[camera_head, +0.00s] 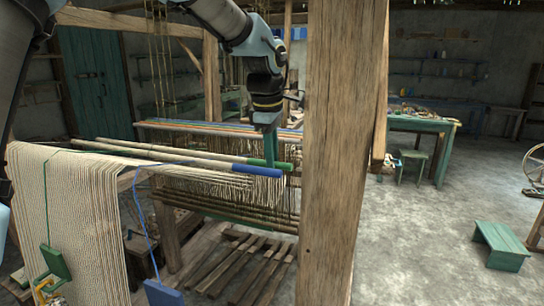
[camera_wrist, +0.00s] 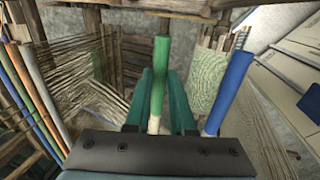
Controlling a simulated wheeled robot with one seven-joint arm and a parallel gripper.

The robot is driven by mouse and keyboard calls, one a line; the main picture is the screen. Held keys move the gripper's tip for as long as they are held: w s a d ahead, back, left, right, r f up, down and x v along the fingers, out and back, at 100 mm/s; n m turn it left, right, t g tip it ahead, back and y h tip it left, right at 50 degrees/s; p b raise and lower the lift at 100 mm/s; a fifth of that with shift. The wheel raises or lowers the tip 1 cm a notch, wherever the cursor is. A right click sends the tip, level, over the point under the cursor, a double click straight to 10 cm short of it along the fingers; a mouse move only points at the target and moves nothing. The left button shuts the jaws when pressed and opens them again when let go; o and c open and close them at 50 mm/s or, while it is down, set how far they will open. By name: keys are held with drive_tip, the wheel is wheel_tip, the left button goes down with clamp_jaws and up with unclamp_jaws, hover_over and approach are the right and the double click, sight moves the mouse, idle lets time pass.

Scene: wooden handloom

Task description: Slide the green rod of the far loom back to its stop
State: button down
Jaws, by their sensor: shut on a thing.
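The green-ended rod (camera_head: 281,165) lies across the loom, its pale wooden shaft running off to the left. In the wrist view the green rod (camera_wrist: 159,62) runs between the two teal fingers of my gripper (camera_wrist: 159,86). In the head view my gripper (camera_head: 271,152) points down from above, shut on the rod near its green end. The far part of the fingers is partly hidden by the rods. A blue-ended rod (camera_head: 257,171) lies beside it, nearer the camera, and shows right of my fingers in the wrist view (camera_wrist: 234,80). I cannot make out the stop.
A thick wooden post (camera_head: 337,150) stands close to the right of my gripper. Pale warp threads (camera_head: 70,215) hang at the left. Striped coloured bars (camera_head: 215,128) lie behind. Open floor (camera_head: 430,235) is at the right, with a green stool (camera_head: 502,237).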

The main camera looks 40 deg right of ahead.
drive_tip(key=shift+s+a+r+b, duration=0.2)
drive_tip(key=shift+s+a+b, duration=0.15)
drive_tip(key=shift+a, duration=0.2)
drive_tip(key=shift+s+a+r+b, duration=0.2)
drive_tip(key=shift+s+a+b, duration=0.15)
drive_tip(key=shift+a, duration=0.15)
drive_tip(key=c, duration=0.8)
unclamp_jaws()
drive_tip(key=shift+o, duration=0.2)
wheel_tip(320, 180, up, 11)
drive_tip(key=s+a+b, duration=0.1)
drive_tip(key=b, duration=0.2)
drive_tip(key=shift+a+f, duration=0.2)
drive_tip(key=shift+a, duration=0.2)
